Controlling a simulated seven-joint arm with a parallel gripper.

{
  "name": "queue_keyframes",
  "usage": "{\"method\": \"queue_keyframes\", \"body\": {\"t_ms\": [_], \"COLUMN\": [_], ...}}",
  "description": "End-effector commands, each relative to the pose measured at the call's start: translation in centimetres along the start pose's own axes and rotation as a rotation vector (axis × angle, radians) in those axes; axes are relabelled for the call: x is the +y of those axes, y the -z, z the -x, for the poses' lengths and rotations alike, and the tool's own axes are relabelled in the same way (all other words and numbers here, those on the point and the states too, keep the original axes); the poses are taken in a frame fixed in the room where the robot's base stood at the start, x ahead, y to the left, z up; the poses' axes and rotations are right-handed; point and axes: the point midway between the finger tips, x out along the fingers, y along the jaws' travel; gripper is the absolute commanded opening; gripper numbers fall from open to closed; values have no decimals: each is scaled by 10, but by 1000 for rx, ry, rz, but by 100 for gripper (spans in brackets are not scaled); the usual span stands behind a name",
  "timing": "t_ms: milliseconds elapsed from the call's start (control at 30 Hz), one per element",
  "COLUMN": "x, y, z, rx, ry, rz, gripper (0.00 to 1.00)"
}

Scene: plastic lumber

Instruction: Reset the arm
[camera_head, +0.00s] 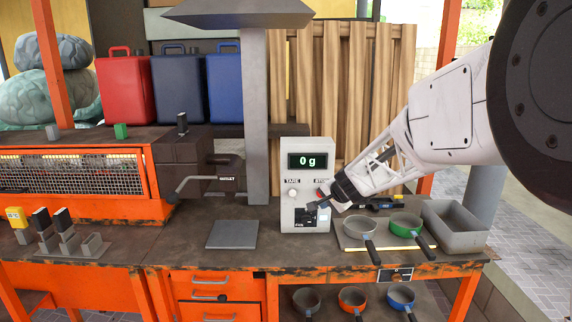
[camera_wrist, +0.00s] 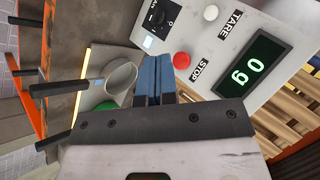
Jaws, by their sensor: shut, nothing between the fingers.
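My gripper (camera_head: 318,206) is in front of the lower right part of the white scale box, reaching in from the right. In the wrist view my gripper (camera_wrist: 155,62) shows its two blue-grey fingers pressed together with nothing between them. The scale box (camera_head: 290,158) has a display reading 0 g, a TARE button and a red STOP button. The red STOP button also shows in the wrist view (camera_wrist: 181,60), just right of the fingertips. I cannot tell whether the fingers touch the box.
A grey pan (camera_head: 360,228) and a green pan (camera_head: 406,225) stand right of the scale, with a grey bin (camera_head: 456,224) beyond. A flat grey plate (camera_head: 233,234) lies left of it. An orange-framed machine (camera_head: 70,178) stands at left. The bench front has free room.

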Motion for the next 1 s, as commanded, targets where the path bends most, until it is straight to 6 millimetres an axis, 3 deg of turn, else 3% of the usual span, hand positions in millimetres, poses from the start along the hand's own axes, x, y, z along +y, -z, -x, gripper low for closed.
{"method": "queue_keyframes", "body": {"t_ms": [33,267,467,600,800,1000], "x": [-1,20,58,93,152,198], "y": [-12,-76,-134,-173,-225,-258], "z": [22,115,190,238,297,333], "rx": [-16,-105,-174,-215,-262,-290], "ry": [-9,-91,-189,-271,-400,-503], "rz": [39,235,396,501,634,717], "gripper": [0,0,0,0,0,0]}}
